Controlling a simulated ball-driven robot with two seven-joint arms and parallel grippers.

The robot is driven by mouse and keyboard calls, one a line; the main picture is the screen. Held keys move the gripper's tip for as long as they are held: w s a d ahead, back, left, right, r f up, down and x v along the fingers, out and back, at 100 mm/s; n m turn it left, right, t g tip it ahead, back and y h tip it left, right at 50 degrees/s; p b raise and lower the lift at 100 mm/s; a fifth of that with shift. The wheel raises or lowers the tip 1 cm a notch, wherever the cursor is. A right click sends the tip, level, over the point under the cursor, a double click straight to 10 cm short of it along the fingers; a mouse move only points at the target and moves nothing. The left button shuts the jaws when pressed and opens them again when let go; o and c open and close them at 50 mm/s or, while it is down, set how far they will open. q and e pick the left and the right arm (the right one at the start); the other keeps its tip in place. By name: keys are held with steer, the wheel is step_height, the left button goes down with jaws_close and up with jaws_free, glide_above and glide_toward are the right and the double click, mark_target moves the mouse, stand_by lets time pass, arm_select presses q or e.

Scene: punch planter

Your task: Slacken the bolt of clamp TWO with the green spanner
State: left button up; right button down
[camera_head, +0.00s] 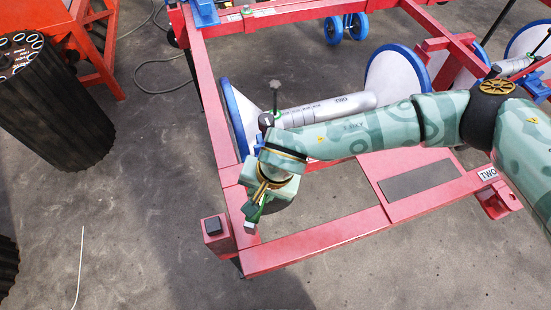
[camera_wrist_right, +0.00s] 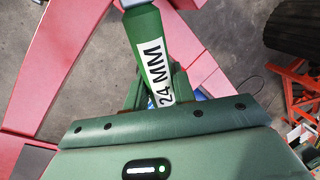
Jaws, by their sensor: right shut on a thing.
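My right gripper (camera_head: 262,196) is at the near left corner of the red frame, above its rail. It is shut on the green spanner (camera_head: 257,213), of which only a short piece shows in the head view. In the right wrist view the spanner (camera_wrist_right: 147,40) carries a white "24 MM" label and runs up out of the picture, so its head is hidden there. A "TWO" plate (camera_head: 488,174) sits on the frame at the right, and "TWO" is also printed on a silver cylinder (camera_head: 335,104). I cannot make out the clamp's bolt. My left gripper is out of view.
The red frame (camera_head: 320,245) surrounds blue-rimmed discs (camera_head: 397,72) behind my right arm. A dark ribbed drum (camera_head: 55,115) with white-ringed holes stands at the left. A thin pale rod or cable (camera_head: 80,265) lies on the floor. The floor left of the frame is mostly clear.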

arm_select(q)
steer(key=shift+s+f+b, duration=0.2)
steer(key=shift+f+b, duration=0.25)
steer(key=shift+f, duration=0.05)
arm_select(e)
steer(key=shift+f, duration=1.25)
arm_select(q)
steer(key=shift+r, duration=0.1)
arm_select(e)
steer(key=d+n, duration=0.3)
steer(key=shift+s+d+r+g, duration=0.1)
steer(key=shift+s+d+g, duration=0.1)
steer(key=shift+g, duration=0.2)
